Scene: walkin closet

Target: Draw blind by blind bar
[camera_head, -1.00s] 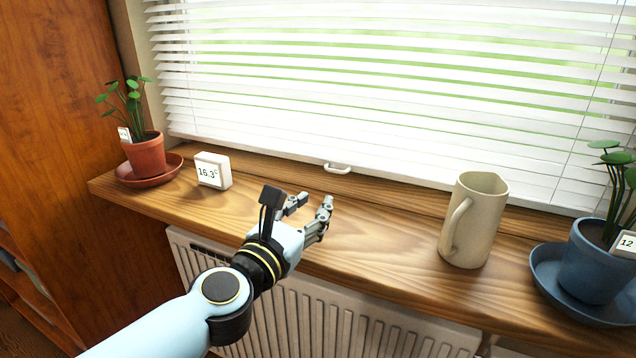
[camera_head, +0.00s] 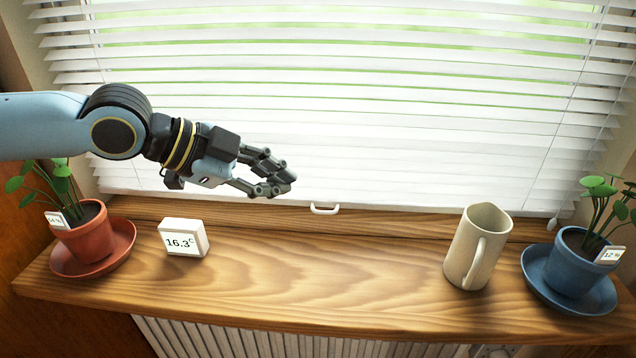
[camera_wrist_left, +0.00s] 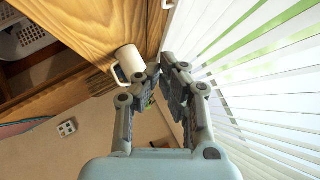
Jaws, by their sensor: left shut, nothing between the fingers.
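The white slatted blind (camera_head: 400,110) hangs lowered over the window down to the sill, with green showing between its upper slats. At its bottom edge is a small white handle (camera_head: 324,209), just above the back of the sill. My left gripper (camera_head: 278,187) is shut and empty, in front of the lower slats, up and to the left of the handle and apart from it in the picture. In the left wrist view its fingers (camera_wrist_left: 168,72) come together beside the blind (camera_wrist_left: 260,80). My right gripper is not in view.
On the wooden sill (camera_head: 330,270) stand a red potted plant (camera_head: 85,235), a white thermometer box (camera_head: 183,238), a beige jug (camera_head: 476,248) and a blue potted plant (camera_head: 575,262). The sill's middle is clear. A cord (camera_head: 560,150) hangs at the right.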

